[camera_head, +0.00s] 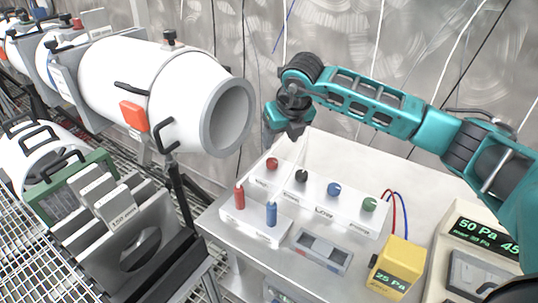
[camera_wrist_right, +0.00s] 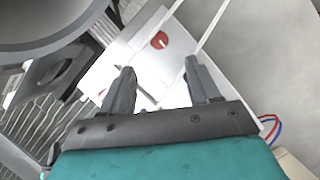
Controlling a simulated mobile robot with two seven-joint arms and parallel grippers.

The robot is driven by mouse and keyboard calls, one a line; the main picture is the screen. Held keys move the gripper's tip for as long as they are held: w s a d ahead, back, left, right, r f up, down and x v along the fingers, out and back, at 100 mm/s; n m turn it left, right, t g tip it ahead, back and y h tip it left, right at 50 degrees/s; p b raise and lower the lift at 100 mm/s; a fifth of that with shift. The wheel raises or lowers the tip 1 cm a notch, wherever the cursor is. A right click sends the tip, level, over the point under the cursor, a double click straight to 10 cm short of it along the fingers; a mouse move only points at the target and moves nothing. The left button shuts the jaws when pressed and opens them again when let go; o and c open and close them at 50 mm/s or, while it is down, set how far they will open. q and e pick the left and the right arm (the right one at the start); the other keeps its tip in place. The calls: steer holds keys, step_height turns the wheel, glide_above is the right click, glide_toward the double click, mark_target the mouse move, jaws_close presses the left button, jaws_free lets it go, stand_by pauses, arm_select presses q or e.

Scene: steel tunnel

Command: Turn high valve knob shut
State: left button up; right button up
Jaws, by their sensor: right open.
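A long white valve block (camera_head: 318,200) lies on the steel table, with a row of red (camera_head: 272,164), black (camera_head: 301,176), blue (camera_head: 333,189) and green (camera_head: 370,204) round knobs. I cannot read the small labels well enough to tell which knob is the high valve. My right gripper (camera_head: 294,130) hangs above the back left end of the block, near and above the red knob. In the right wrist view its two dark fingers (camera_wrist_right: 159,68) are apart and empty, with the red knob (camera_wrist_right: 159,40) beyond the tips. My left gripper is out of view.
A white tube (camera_head: 205,105) with a grey rim stands left of my right gripper. Red and blue pegs (camera_head: 271,214) stand in a holder before the block. A yellow gauge (camera_head: 395,268) and a larger display (camera_head: 482,236) are at right. Thin cords hang at the back.

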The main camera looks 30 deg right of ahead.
mark_target(272, 161)
steer(key=x, duration=1.1)
steer(key=shift+a, duration=0.1)
steer(key=shift+s, duration=0.1)
steer(key=shift+c, duration=0.3)
steer(key=c, duration=1)
